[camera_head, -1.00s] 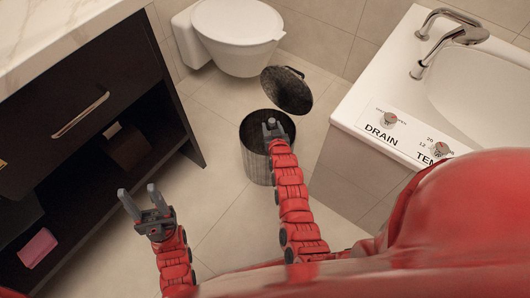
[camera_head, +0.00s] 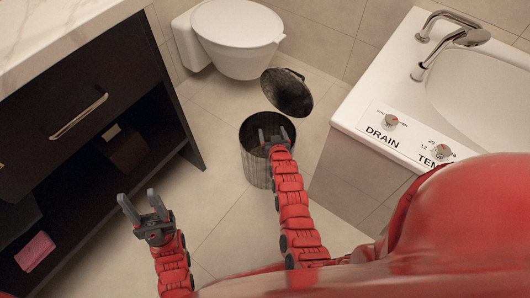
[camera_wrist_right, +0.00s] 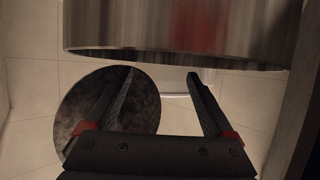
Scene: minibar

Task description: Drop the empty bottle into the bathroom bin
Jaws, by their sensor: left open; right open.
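The bin (camera_head: 256,168) is a grey metal cylinder standing on the tiled floor, with its round lid (camera_head: 287,91) tilted open behind it. My right gripper (camera_head: 273,132) is open at the bin's mouth, with nothing between its fingers. In the right wrist view, the bin's metal wall (camera_wrist_right: 175,25) fills the top, with its rim just above the open fingers (camera_wrist_right: 161,74). The dark lid (camera_wrist_right: 105,110) shows behind the left finger there. My left gripper (camera_head: 137,195) is open and empty, left of the bin. I see no bottle in either view; the inside of the bin is mostly dark.
A white toilet (camera_head: 237,38) stands behind the bin. A bathtub (camera_head: 395,95) with a tap (camera_head: 450,38) and dials is at the right. A dark cabinet (camera_head: 80,105) with open shelves is at the left, holding a pink item (camera_head: 35,251). Floor between cabinet and bin is clear.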

